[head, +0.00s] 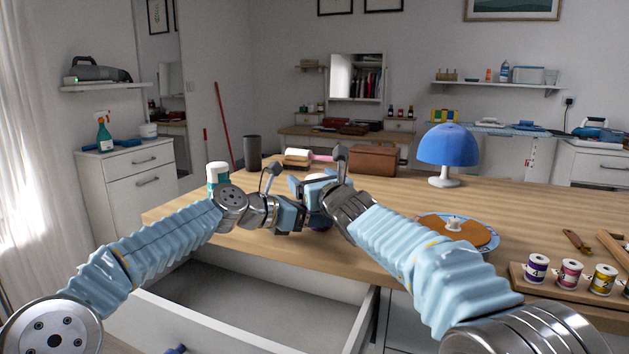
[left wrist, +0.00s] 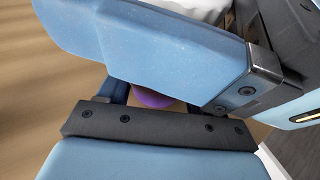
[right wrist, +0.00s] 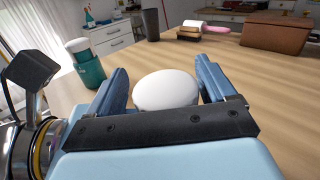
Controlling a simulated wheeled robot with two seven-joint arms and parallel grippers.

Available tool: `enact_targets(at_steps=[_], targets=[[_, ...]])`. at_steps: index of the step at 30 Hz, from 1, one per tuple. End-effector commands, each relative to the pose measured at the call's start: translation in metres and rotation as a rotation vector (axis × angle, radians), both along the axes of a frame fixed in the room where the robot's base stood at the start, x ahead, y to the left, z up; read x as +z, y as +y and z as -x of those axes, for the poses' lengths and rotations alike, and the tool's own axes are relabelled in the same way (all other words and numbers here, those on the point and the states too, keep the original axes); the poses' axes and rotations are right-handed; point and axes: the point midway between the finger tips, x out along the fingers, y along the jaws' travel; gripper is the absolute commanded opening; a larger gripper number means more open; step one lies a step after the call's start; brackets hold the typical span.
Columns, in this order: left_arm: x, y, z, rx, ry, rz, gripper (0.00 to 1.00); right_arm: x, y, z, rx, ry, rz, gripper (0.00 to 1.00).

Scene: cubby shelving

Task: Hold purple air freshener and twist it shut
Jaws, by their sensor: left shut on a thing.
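The air freshener has a white rounded top (right wrist: 166,90) and a purple lower part (head: 320,228), mostly hidden by my grippers in the head view. It is over the near edge of the wooden table. My left gripper (head: 300,212) is shut on the air freshener; a bit of its purple part (left wrist: 152,97) shows between the fingers in the left wrist view. My right gripper (right wrist: 168,85) is open, with one finger on each side of the white top. Narrow gaps seem to show beside the top, but contact is hard to tell.
A teal and white container (head: 217,176) stands left of the grippers. A dark cylinder (head: 252,152) and a brown box (head: 374,159) stand behind. A blue lamp (head: 447,145), a plate (head: 486,226) and several thread spools are right. An open drawer (head: 250,300) lies below the table's edge.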

Motion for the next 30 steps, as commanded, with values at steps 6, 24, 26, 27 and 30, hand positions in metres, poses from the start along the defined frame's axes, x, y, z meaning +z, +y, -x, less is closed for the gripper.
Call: enact_targets(at_steps=[6, 24, 26, 27, 30], targets=[[0.0, 0.001, 0.0, 0.001, 0.0, 0.0, 0.48, 0.0, -0.002, -0.001, -0.003, 0.0, 0.0, 0.84], [0.0, 0.001, 0.0, 0.001, 0.0, 0.0, 0.48, -0.001, -0.036, 0.087, 0.001, 0.002, -0.004, 0.84], [0.0, 0.001, 0.0, 0.001, 0.0, 0.0, 0.48, 0.0, -0.038, 0.094, 0.0, -0.001, -0.002, 0.84], [0.0, 0.001, 0.0, 0.001, 0.0, 0.0, 0.48, -0.001, -0.04, 0.099, 0.0, -0.001, -0.002, 0.84], [0.0, 0.001, 0.0, 0.001, 0.0, 0.0, 0.48, -0.001, -0.043, 0.106, -0.001, -0.001, -0.001, 0.84]])
